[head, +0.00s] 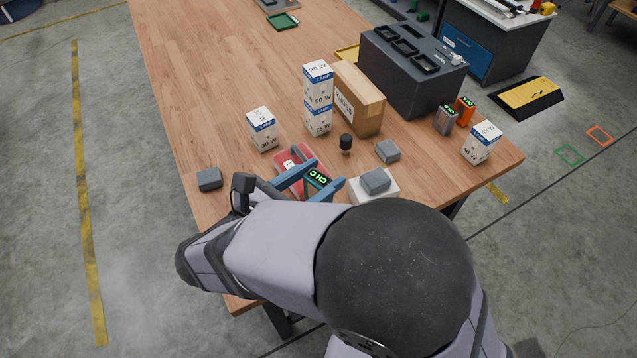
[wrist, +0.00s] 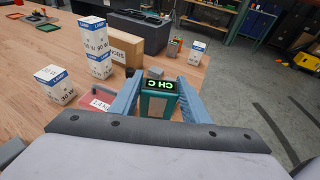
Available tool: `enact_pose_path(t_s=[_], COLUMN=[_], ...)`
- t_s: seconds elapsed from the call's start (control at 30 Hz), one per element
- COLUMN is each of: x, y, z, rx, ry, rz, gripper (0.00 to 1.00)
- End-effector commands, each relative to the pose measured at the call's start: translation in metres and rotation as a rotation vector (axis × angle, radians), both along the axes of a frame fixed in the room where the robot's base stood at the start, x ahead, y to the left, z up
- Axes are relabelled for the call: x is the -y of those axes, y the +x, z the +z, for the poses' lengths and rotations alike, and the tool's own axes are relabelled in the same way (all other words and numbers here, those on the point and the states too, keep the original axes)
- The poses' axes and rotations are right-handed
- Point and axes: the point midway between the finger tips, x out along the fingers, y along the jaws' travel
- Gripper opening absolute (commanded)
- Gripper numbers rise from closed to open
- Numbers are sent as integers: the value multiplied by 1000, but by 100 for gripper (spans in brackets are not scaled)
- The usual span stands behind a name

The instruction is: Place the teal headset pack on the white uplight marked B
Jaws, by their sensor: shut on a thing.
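The teal headset pack (wrist: 160,103) has a dark top with a green "CH C" display. It also shows in the head view (head: 318,179). My gripper (head: 316,180) is shut on it, with one blue finger on each side; the fingers also show in the wrist view (wrist: 160,100). The pack is held upright above or beside a red case. I cannot tell its height over the table. A white block (head: 357,192) stands right of the gripper with a grey block on it. I see no letter B, so I cannot tell whether it is the uplight.
The red case (head: 285,160) lies by my gripper. White lamp boxes (head: 262,130) (head: 318,100) and a brown carton (head: 358,98) stand behind. Grey blocks (head: 209,178) (head: 388,151), a black knob-like thing (head: 346,143) and grey and orange packs (head: 446,121) (head: 465,110) surround it. The far left tabletop is clear.

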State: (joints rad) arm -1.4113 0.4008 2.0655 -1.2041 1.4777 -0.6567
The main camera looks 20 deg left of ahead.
Motion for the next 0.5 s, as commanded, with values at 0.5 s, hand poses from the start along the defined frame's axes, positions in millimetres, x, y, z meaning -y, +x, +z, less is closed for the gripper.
enact_pose_path(t_s=[0.5], x=[0], y=[0], z=[-26], rx=[1], ry=[0], rz=[1], gripper=[15])
